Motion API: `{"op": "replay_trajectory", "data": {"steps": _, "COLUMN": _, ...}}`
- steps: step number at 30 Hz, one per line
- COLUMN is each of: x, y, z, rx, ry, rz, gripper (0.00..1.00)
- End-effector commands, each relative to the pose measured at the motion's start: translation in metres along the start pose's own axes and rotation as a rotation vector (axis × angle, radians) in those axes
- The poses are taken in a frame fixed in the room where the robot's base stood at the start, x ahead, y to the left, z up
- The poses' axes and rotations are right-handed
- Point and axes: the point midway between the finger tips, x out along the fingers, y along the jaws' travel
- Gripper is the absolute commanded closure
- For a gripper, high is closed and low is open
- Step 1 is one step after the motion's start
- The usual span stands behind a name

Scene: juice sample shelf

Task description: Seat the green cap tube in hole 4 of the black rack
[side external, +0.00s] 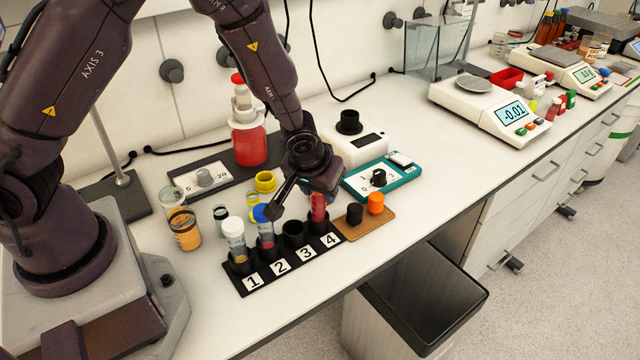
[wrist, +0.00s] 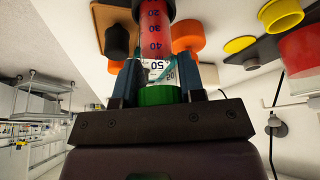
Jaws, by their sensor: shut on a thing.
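The green cap tube (side external: 318,208) holds red liquid and hangs roughly upright at hole 4 of the black rack (side external: 262,283). In the wrist view its green cap (wrist: 160,95) is close to my palm and its graduated body points away. My gripper (side external: 314,190) is shut on the tube near its cap, with a finger on each side (wrist: 160,72). Hole 3 (side external: 293,231) is empty.
A white-capped tube (side external: 235,240) stands in hole 1 and a blue-capped tube (side external: 264,232) in hole 2. A brown board (side external: 376,226) with black and orange caps lies right of the rack. A teal device (side external: 363,184) and a red bottle (side external: 248,140) stand behind.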

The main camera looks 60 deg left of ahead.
Motion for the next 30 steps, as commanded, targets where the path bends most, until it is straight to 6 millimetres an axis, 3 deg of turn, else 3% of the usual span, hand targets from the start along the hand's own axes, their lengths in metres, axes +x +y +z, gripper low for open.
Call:
{"op": "replay_trajectory", "data": {"steps": 14, "x": 0.0066, "y": 0.0000, "z": 0.0027, "rx": 0.000, "ry": 0.000, "rz": 0.000, "gripper": 0.87}}
{"op": "replay_trajectory", "data": {"steps": 15, "x": 0.0066, "y": 0.0000, "z": 0.0027, "rx": 0.000, "ry": 0.000, "rz": 0.000, "gripper": 0.57}}
{"op": "replay_trajectory", "data": {"steps": 18, "x": 0.0065, "y": 0.0000, "z": 0.0027, "rx": 0.000, "ry": 0.000, "rz": 0.000, "gripper": 0.34}}
{"op": "replay_trajectory", "data": {"steps": 30, "x": -0.0017, "y": 0.0005, "z": 0.0026, "rx": 0.001, "ry": 0.001, "rz": 0.001, "gripper": 0.34}}
